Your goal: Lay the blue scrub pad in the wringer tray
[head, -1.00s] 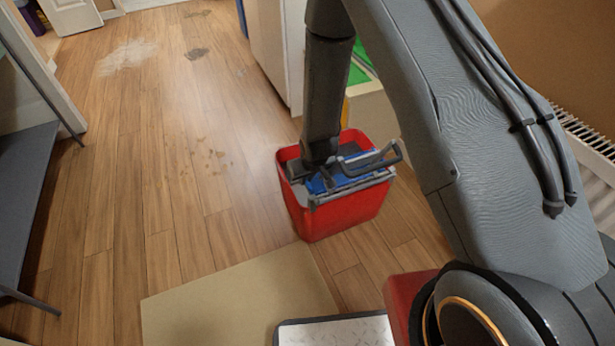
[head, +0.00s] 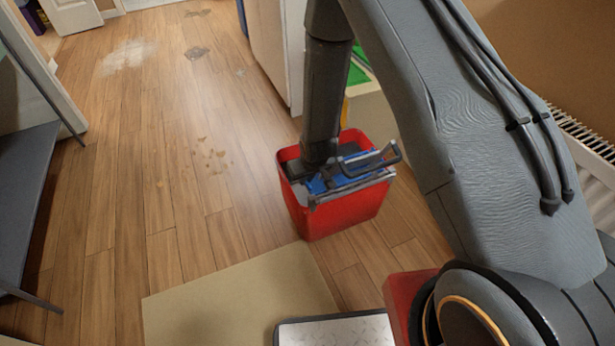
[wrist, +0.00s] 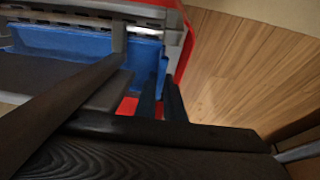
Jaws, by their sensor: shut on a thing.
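The red bucket (head: 345,215) stands on the floor. Its wringer (head: 352,192) has a grey metal rim and blue parts inside. My gripper (head: 318,172) is at the end of the downward arm, over the bucket's left side and low at the wringer. It is shut on the blue scrub pad, which I cannot clearly separate from the blue wringer parts. In the wrist view, a blue surface (wrist: 85,42) lies below the grey slotted metal (wrist: 95,12), with dark finger parts across it. Whether the pad touches the tray is hidden.
A grey handle (head: 375,160) sticks up at the wringer's right. A beige mat (head: 235,305) and a white-topped tray (head: 335,332) lie in front. A white cabinet (head: 275,50) stands behind. A dark shelf (head: 25,190) is at the left. The wooden floor between is clear, with stains.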

